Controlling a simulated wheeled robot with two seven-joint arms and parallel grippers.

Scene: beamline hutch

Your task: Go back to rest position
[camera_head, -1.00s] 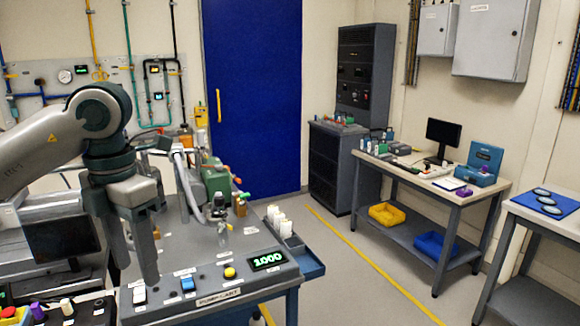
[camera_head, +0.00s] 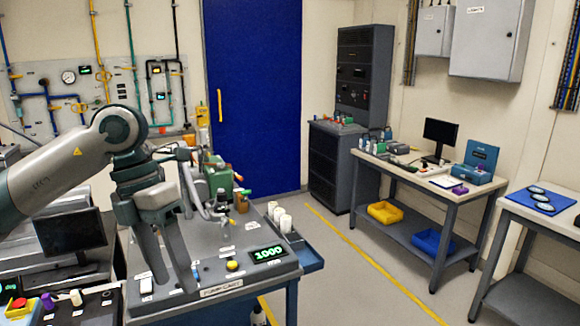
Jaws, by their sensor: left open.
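My left gripper (camera_head: 173,285) comes in from the left over the pump cart (camera_head: 222,272). It points down with its two fingers apart and nothing visible between them. The fingers overlap the front control panel in the picture, near a white switch (camera_head: 146,287) and a partly hidden blue button (camera_head: 195,271). I cannot tell whether a fingertip touches the panel. My right gripper is not in view.
A green pump (camera_head: 217,177) and white containers (camera_head: 280,217) stand behind. A workbench (camera_head: 420,178) is at right; the floor between is clear.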

